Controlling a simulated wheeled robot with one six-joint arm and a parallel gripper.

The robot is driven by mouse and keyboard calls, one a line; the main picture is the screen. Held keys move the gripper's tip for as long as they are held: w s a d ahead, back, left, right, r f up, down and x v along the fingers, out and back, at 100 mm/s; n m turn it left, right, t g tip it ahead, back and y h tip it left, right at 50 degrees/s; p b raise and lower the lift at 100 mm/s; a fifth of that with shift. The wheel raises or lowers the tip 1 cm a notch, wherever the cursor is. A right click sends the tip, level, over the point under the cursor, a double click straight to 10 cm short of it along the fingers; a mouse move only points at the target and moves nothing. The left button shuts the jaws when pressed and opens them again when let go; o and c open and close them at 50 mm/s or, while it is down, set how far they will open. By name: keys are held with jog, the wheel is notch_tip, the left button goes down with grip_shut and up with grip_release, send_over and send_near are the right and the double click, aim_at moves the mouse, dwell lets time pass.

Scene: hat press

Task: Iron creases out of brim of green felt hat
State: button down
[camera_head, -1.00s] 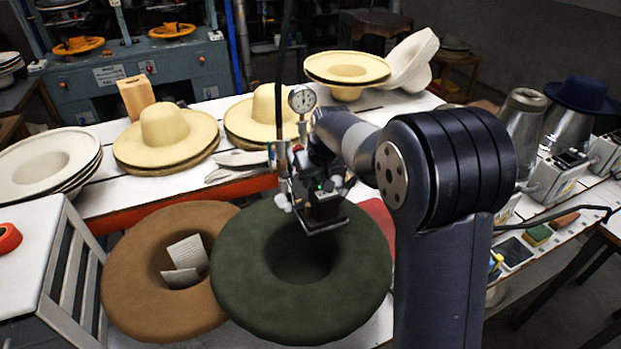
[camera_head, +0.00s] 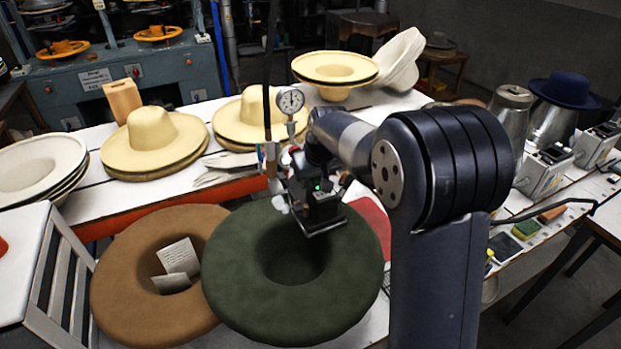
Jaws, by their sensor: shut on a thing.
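The green felt hat (camera_head: 255,305) lies on the white table with its wide round brim up and its dark crown hollow in the middle. My gripper (camera_head: 303,178) is over the hat's far right side, shut on a dark iron (camera_head: 322,208) with a flat plate below and a small green light. The plate is over the inner edge of the far brim, beside the hollow. I cannot tell whether it touches the felt. The fingertips are hard to make out behind fittings and hoses. A round dial gauge (camera_head: 291,100) stands above the iron.
A brown hat (camera_head: 125,290) holding paper slips touches the green hat's left side. Cream hats (camera_head: 152,138) stand on the bench behind. A black cable (camera_head: 267,70) hangs down to the iron. Metal steamers (camera_head: 551,125) stand at right.

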jog(key=shift+w+r+p, duration=0.1)
jog(key=shift+r+p, duration=2.3)
jog(key=shift+r, duration=1.2)
